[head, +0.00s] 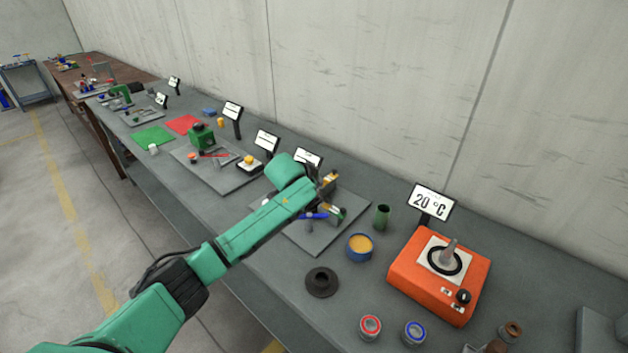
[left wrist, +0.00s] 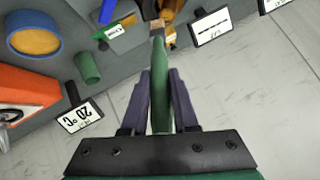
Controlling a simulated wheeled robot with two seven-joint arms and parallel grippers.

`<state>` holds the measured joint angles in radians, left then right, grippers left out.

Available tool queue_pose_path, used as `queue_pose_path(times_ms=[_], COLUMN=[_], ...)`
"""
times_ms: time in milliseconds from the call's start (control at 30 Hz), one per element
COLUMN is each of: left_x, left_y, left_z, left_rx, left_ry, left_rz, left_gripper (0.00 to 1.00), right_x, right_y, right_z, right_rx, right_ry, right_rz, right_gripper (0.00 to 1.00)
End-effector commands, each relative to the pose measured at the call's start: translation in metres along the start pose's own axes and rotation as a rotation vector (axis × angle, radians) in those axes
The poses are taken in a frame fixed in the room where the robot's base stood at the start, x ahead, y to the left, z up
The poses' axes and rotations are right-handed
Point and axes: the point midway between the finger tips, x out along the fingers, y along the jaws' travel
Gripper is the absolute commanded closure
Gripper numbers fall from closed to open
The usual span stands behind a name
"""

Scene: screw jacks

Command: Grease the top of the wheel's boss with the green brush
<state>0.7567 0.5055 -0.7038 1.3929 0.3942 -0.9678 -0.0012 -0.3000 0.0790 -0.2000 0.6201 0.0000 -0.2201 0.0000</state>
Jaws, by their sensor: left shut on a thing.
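My left gripper (left wrist: 160,76) is shut on the green brush (left wrist: 162,95), which points away from it between the two fingers. The brush's tan tip (left wrist: 157,27) is close to an orange-brown part (left wrist: 173,8) at the top of the left wrist view; I cannot tell if they touch. In the head view my left arm reaches over a grey plate (head: 318,240) and hides part of what stands there. A blue part (head: 313,215) and an orange-brown part (head: 328,178) show beside the hand. The wheel's boss cannot be made out clearly. My right gripper is not in view.
A blue tin with orange content (head: 360,247), a dark green cup (head: 382,217) and a black flanged piece (head: 321,282) stand near the plate. An orange hot plate (head: 412,275) with a "20 °C" sign (head: 431,202) is to the right. Two jars (head: 370,327) stand in front.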

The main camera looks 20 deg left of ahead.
Motion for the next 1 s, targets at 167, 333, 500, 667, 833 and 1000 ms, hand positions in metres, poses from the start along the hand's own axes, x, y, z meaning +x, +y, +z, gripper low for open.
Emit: queue_pose_path(times_ms=[167, 333, 500, 667, 833, 1000], left_x=[0.002, 0.004, 0.007, 0.009, 0.012, 0.012], left_y=[0.000, -0.001, -0.002, -0.003, -0.004, -0.010], left_z=[0.001, 0.003, 0.005, 0.007, 0.009, 0.003], left_rx=[0.000, 0.000, -0.001, -0.001, 0.000, -0.001], left_ry=[0.000, 0.001, 0.001, 0.000, 0.001, 0.002], left_rz=[0.000, 0.000, 0.000, 0.000, 0.000, 0.000], left_gripper=[1.00, 1.00, 1.00, 1.00, 1.00, 1.00], right_x=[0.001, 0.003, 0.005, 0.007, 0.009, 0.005], right_y=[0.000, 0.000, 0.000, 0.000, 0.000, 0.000], right_z=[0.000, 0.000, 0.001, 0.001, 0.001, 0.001], right_rx=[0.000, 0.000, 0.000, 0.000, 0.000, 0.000], right_ry=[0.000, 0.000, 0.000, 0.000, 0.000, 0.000], right_rz=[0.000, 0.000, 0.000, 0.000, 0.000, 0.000], right_gripper=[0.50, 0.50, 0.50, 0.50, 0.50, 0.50])
